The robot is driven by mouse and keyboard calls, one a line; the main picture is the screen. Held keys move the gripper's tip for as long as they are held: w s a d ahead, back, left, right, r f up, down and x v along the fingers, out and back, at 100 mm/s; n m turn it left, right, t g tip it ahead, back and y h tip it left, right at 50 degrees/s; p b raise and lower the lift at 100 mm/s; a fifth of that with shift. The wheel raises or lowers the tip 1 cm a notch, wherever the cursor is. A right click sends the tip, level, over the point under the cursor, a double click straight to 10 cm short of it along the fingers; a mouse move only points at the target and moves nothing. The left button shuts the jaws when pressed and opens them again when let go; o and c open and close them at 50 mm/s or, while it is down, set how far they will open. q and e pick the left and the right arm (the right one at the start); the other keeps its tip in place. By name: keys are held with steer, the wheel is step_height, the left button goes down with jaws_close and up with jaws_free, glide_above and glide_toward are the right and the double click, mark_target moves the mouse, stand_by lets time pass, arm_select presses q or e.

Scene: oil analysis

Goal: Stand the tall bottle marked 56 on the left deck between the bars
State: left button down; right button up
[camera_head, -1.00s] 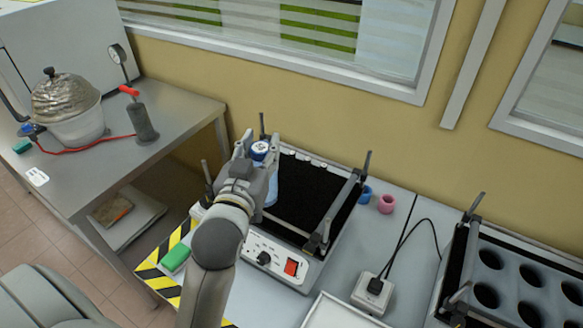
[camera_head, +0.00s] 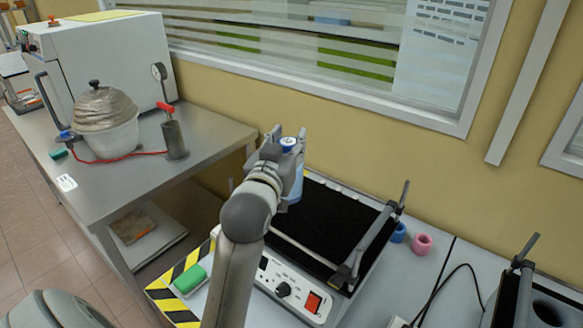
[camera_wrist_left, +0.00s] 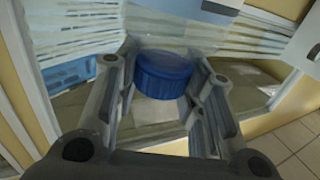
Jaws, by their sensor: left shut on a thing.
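No number is readable. In the left wrist view the blue cap (camera_wrist_left: 164,74) sits between the fingers. The left deck (camera_head: 335,222) has a black mat, with a near bar (camera_head: 304,252) and a right bar (camera_head: 372,240). My arm and gripper hide its left side. My right gripper is not in view.
Another rack (camera_head: 510,300) stands at the lower right. A green block (camera_head: 189,280) lies on the striped corner. A side table (camera_head: 200,130) holds a wrapped vessel (camera_head: 105,115).

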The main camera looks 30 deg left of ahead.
arm_select(q)
steer(key=w+a+f, duration=0.3)
steer(key=w+f, duration=0.4)
steer(key=f, duration=0.3)
steer(key=shift+a+p, duration=0.3)
steer(key=shift+a, duration=0.1)
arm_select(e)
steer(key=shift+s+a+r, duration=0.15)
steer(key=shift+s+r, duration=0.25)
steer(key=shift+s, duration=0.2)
arm_select(q)
steer(key=shift+f, duration=0.2)
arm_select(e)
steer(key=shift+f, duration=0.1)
arm_select(q)
steer(key=c, duration=0.9)
jaws_free()
steer(key=shift+f, duration=0.1)
steer(key=shift+c, duration=0.2)
steer(key=b+v, duration=0.1)
steer(key=v, duration=1.1)
steer(key=shift+b, duration=0.35)
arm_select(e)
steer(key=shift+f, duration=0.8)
